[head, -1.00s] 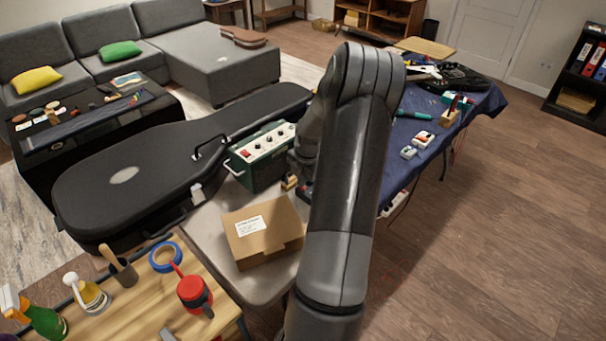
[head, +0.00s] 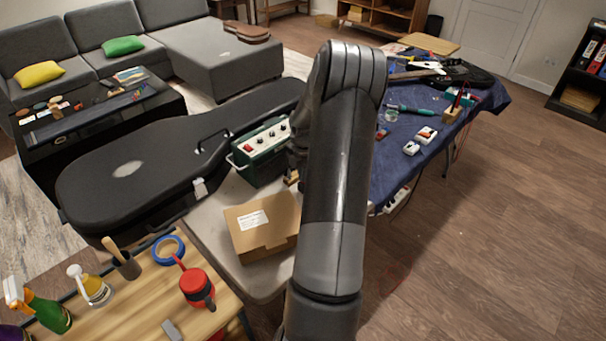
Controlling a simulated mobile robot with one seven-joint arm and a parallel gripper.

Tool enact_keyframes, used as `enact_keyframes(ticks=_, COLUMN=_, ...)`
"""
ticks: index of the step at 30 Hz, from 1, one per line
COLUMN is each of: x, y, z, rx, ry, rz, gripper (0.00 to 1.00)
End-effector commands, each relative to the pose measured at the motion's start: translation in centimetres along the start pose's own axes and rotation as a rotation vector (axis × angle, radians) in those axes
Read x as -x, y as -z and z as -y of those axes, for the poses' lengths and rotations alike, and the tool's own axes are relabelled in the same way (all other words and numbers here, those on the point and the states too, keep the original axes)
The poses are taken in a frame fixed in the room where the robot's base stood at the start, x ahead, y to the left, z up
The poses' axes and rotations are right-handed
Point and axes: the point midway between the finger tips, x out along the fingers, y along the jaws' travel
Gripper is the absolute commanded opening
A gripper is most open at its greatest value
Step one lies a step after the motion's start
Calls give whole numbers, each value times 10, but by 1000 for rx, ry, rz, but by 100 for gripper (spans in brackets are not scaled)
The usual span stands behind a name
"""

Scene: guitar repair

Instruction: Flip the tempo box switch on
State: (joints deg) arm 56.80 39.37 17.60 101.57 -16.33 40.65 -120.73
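A dark green box (head: 262,160) with a cream top panel, knobs and a carry handle stands beside the black guitar case. It looks like the tempo box, but I cannot read a label. A small red switch (head: 247,148) sits at the left end of its panel; its position is too small to tell. My arm rises through the middle of the view, just right of the box. A dark part of my wrist or hand shows at the box's right end. My fingertips are hidden or cannot be made out, and so is any contact with the box.
A cardboard box (head: 262,226) lies on the grey table (head: 212,232) in front. The black guitar case (head: 120,190) lies to the left. The blue-covered table (head: 405,180) at right holds pedals and tools. A wooden bench (head: 130,310) with bottles and tape is nearest.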

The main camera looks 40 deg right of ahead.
Motion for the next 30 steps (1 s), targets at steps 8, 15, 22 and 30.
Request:
enact_keyframes(ticks=8, x=-8, y=1, z=21, rx=-5, ry=18, rz=-12, gripper=0)
enact_keyframes(ticks=15, x=-9, y=1, z=24, rx=-6, ry=21, rz=-14, gripper=0)
enact_keyframes(ticks=22, x=-3, y=0, z=24, rx=-6, ry=20, rz=-13, gripper=0)
enact_keyframes(ticks=30, x=51, y=-1, z=17, rx=-2, ry=0, rz=2, gripper=0)
